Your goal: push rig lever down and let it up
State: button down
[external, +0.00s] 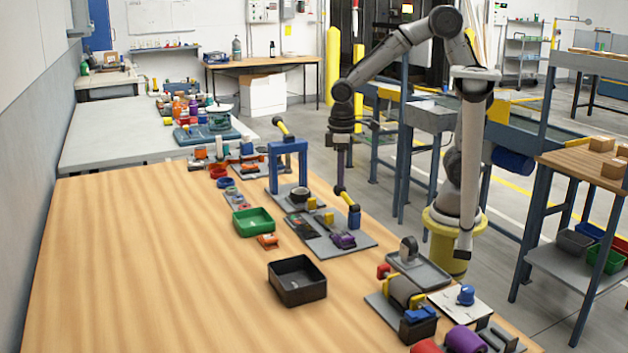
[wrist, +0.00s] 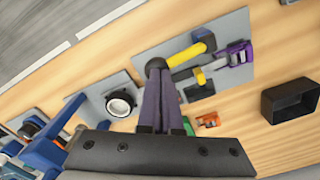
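A lever with a yellow bar (external: 346,196) and a dark knob slants up from a short blue post (external: 354,217) on a grey plate (external: 363,241). In the wrist view its yellow bar (wrist: 188,54) and black round knob (wrist: 155,66) show just beyond my fingertips. My gripper (external: 340,181) points down over the knob end, its slim purple-grey fingers together and nothing visible between them. In the wrist view my gripper's tips (wrist: 160,78) overlap the knob's edge; I cannot tell whether they touch it.
A blue arch press (external: 289,160) with another yellow-and-black lever (external: 283,129) stands behind to the left. A purple clamp (external: 344,241) sits on the lever's plate. A green bin (external: 254,222) and a black bin (external: 297,280) stand nearer. The table's left side is clear.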

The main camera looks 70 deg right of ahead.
aim_at(340, 189)
jog(key=shift+w+d+f, duration=0.1)
jog(key=shift+w+f, duration=0.05)
jog(key=shift+f, duration=0.45)
jog(key=shift+w+d+f, duration=0.1)
jog(key=shift+f, duration=0.5)
dwell(0.8)
jog(key=shift+s+f, duration=0.1)
jog(key=shift+f, duration=0.7)
dwell(0.5)
dwell(0.5)
jog(key=shift+r, duration=5.1)
jog(key=s+d+r+m+t, duration=0.2)
jog(key=s+d+r+t, duration=0.2)
jog(key=s+r, duration=0.35)
jog(key=s+d+f+m+t, duration=0.1)
jog(key=s+f, duration=0.1)
jog(key=s, duration=0.4)
jog(key=shift+s+d+t, duration=0.25)
jog(key=shift+d+t, duration=0.05)
